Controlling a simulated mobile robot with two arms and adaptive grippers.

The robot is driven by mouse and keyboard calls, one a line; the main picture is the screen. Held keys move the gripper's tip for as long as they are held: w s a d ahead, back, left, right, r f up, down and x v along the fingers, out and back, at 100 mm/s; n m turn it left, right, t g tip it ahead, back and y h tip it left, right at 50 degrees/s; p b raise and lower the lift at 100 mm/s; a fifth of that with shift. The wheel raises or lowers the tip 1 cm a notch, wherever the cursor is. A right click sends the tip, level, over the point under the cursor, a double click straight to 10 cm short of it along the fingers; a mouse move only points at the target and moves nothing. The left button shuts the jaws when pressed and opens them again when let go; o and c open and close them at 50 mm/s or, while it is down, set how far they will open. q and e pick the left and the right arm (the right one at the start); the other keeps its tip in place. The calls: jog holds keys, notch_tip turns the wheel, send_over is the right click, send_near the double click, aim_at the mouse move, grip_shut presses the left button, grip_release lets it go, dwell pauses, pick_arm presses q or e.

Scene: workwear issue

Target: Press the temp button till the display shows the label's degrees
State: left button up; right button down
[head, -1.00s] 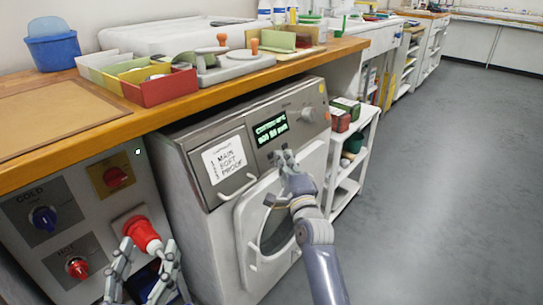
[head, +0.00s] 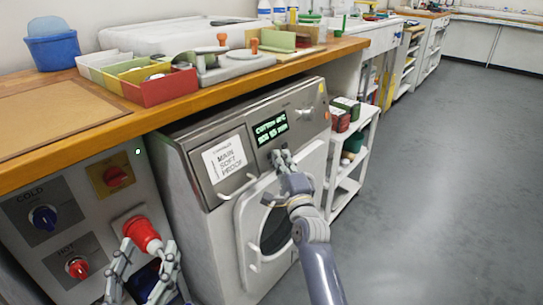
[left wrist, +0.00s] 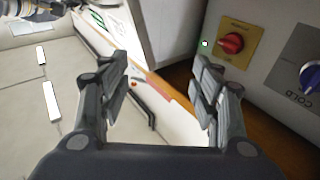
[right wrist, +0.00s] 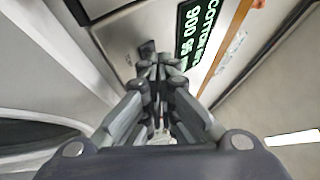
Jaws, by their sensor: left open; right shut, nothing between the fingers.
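The grey washing machine (head: 185,165) stands under the wooden counter. Its lit green display (head: 270,130) shows a COTTON line with a temperature and a second line starting with 900. The degrees are too small to read surely. In the right wrist view the display (right wrist: 195,30) is partly cut off. A white label (head: 224,159) on the drawer front reads MAIN, SOFT, PROOF; I see no degrees on it. My right gripper (head: 281,157) is shut and empty, just below the display. A dark button (right wrist: 147,47) is at its fingertips (right wrist: 158,64); contact is unclear. My left gripper (head: 143,270) is open and empty.
A control panel (head: 85,180) with red and blue knobs and a red plug (head: 142,234) is near my left gripper. The round door (head: 275,230) lies below my right gripper. A white shelf (head: 350,170) stands right of the machine. The floor (head: 430,180) is clear.

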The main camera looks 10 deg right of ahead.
dwell(0.5)
pick_arm(q)
notch_tip(320, 180, down, 6)
jog(key=a+g+y+p, duration=0.1)
jog(key=g, duration=0.2)
jog(key=shift+s, duration=0.25)
pick_arm(e)
jog(key=shift+s+d+r, duration=0.2)
jog(key=shift+s+d, duration=0.2)
jog(key=shift+s, duration=0.15)
pick_arm(q)
jog(key=s+a+f+g+y+p, duration=0.2)
jog(key=s+a+f+g+p, duration=0.1)
jog(key=s+f+g, duration=0.5)
notch_tip(320, 180, down, 4)
jog(key=shift+s+a+f+n+g+y+p, duration=0.1)
jog(key=shift+s+a+n+g+y+p, duration=0.25)
jog(key=shift+s+a, duration=0.55)
pick_arm(e)
jog(key=s+d, duration=0.1)
jog(key=s+d+r, duration=0.1)
jog(key=s+d, duration=0.1)
jog(key=shift+s+r, duration=0.25)
jog(key=shift+s, duration=0.1)
pick_arm(q)
jog(key=shift+s+d, duration=0.2)
jog(key=shift+d, duration=0.05)
dwell(0.5)
